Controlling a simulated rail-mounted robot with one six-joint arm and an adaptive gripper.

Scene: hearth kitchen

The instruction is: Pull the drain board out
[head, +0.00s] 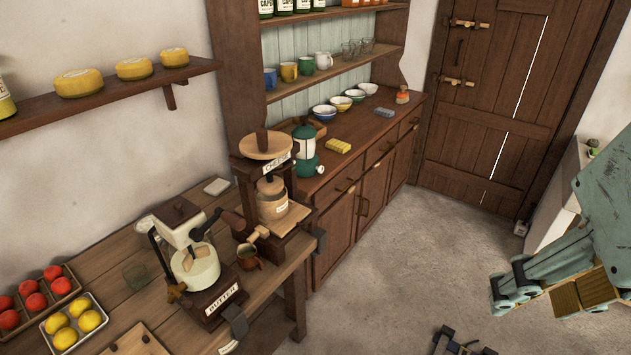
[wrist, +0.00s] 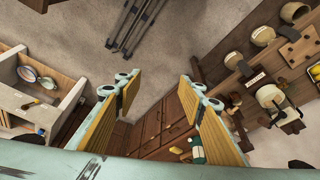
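The cheese press (head: 264,185) stands on the wooden worktable with a "CHEESE" label on its crossbeam. A pale board (head: 294,216) sits in it under a light round mould (head: 272,200) and sticks out at the front; it looks like the drain board. In the wrist view the press is small and dark at right, and I cannot make out the board there. My gripper (head: 530,288) is at the far right of the head view, over the floor and well apart from the press. In the wrist view my gripper (wrist: 157,84) is open, with nothing between its pads.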

